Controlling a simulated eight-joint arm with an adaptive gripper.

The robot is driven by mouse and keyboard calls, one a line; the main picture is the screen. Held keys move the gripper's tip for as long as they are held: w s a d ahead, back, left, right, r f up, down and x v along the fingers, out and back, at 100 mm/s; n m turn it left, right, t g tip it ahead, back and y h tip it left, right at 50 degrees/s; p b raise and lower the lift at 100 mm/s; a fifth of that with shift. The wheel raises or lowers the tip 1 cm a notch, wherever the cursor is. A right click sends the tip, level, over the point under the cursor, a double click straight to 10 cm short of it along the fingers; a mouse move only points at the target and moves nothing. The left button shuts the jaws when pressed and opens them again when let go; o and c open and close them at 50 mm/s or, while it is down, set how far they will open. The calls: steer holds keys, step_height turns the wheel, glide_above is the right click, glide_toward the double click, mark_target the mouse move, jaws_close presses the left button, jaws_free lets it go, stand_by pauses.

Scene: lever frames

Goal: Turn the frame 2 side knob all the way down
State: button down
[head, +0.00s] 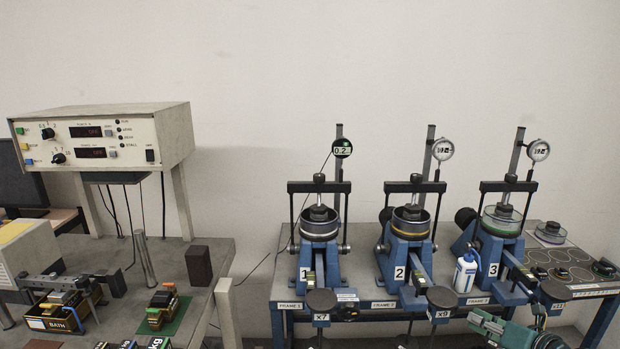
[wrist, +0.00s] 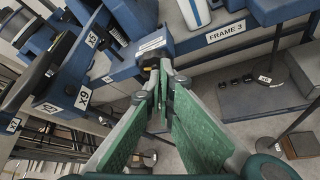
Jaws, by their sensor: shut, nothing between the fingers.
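Frame 2 (head: 391,268) is the middle blue lever frame in the head view, with a "2" plate and a round cell on top. My gripper (head: 476,317) is low at the right, in front of the bench edge near frame 3, well to the right of and below that knob. In the wrist view my green-padded gripper (wrist: 165,70) is shut and empty. Its tips are close to a small black and yellow part (wrist: 150,62); contact cannot be told.
Frame 1 (head: 318,268) and frame 3 (head: 490,262) stand on either side. A white bottle (head: 465,274) stands between frames 2 and 3. The x9 block (wrist: 68,88) is left of my fingers in the wrist view. A control box (head: 105,138) stands at the left.

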steer(key=shift+w, duration=0.1)
steer(key=w, duration=0.6)
steer(key=shift+w, duration=0.4)
steer(key=shift+a+f, duration=0.1)
steer(key=shift+f, duration=0.1)
stand_by(0.8)
steer(key=shift+a+r+b, duration=0.2)
steer(key=shift+a+b, duration=0.25)
steer(key=shift+b, duration=0.2)
steer(key=shift+d+r, duration=0.25)
steer(key=shift+r, duration=0.15)
stand_by(0.3)
steer(key=shift+s, duration=0.15)
stand_by(0.3)
steer(key=s, duration=0.5)
steer(key=shift+s, duration=0.4)
